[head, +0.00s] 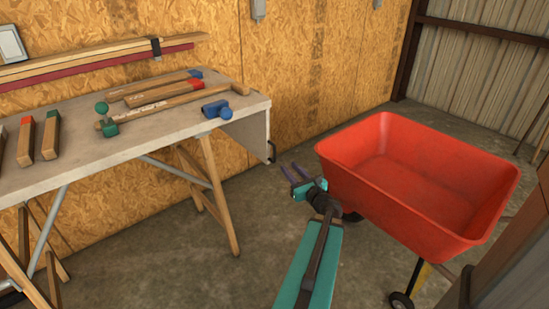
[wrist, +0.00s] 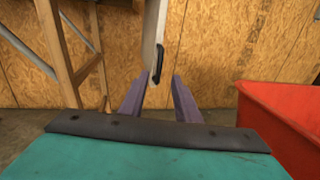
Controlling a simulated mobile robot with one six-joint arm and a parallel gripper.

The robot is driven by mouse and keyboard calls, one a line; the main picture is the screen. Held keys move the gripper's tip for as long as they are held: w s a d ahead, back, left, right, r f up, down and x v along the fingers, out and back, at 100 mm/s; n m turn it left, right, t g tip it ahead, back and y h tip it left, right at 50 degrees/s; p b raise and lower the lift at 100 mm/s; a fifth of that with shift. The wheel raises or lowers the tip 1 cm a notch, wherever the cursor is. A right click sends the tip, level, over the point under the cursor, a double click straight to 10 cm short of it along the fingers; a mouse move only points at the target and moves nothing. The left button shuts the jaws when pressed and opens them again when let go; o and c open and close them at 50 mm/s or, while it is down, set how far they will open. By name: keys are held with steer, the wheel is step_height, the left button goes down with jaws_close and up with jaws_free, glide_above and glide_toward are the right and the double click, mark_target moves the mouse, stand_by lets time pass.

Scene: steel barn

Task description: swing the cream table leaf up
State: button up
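The cream table leaf (head: 250,128) hangs down at the right end of the workbench. It shows nearly edge-on in the wrist view (wrist: 151,38). A black handle (head: 271,152) is on its outer face near the lower edge, and it also shows in the wrist view (wrist: 158,63). My gripper (head: 290,168) has its purple fingers apart and nothing held between them. In the wrist view the handle lines up between the fingertips (wrist: 161,80), just ahead of them. In the head view a small gap separates the fingertips from the handle.
The workbench (head: 75,165) carries wooden mallets and bars (head: 160,107) and a blue object (head: 217,110) near the leaf's hinge side. A red wheelbarrow (head: 420,180) stands close at my gripper's right. A wooden trestle leg (head: 220,205) stands under the bench. A board wall closes the back.

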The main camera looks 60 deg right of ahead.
mark_target(275, 152)
stand_by(0.4)
steer(key=shift+x, duration=6.9)
jaws_close()
